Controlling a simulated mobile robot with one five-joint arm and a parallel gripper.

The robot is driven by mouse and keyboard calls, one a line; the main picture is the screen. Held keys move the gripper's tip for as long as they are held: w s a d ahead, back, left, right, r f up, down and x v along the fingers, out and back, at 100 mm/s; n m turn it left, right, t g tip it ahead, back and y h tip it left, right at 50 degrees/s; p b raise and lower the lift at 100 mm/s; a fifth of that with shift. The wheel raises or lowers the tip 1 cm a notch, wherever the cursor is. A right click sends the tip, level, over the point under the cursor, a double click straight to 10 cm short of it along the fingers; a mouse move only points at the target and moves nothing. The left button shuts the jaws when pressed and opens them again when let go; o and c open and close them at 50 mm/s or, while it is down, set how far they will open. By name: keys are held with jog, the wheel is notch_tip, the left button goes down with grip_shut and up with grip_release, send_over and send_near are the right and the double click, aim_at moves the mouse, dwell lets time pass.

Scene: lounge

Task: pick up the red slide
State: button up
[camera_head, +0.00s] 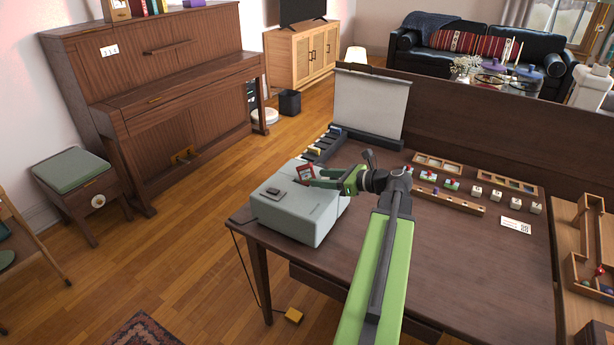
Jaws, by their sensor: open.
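The red slide (305,171) is a small red-framed square with a pale centre. It stands upright at the top of the grey box-shaped projector (290,216) on the table. My gripper (317,182) comes in from the right on the green arm, and its fingertips are right beside the slide's lower part. The jaws are open. I cannot tell whether a finger touches the slide or whether the slide is between the fingers. The slide's lower edge is hard to make out.
The table (470,260) has bare room at the front right. Behind the projector stand a white screen (371,103) and a dark slotted rack (325,145). Wooden trays (450,201) and several small white cubes lie at the back right. A raised panel (480,115) closes the table's back.

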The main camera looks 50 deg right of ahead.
aim_at(311, 175)
jog(key=b+x, duration=0.1)
jog(key=x, duration=0.4)
jog(key=shift+w+d+f+b, duration=0.1)
jog(key=shift+w+f+b, duration=0.1)
jog(key=shift+b, duration=0.1)
jog(key=shift+s+r, duration=0.1)
jog(key=shift+r, duration=0.05)
jog(key=c, duration=1)
jog(key=shift+d, duration=0.1)
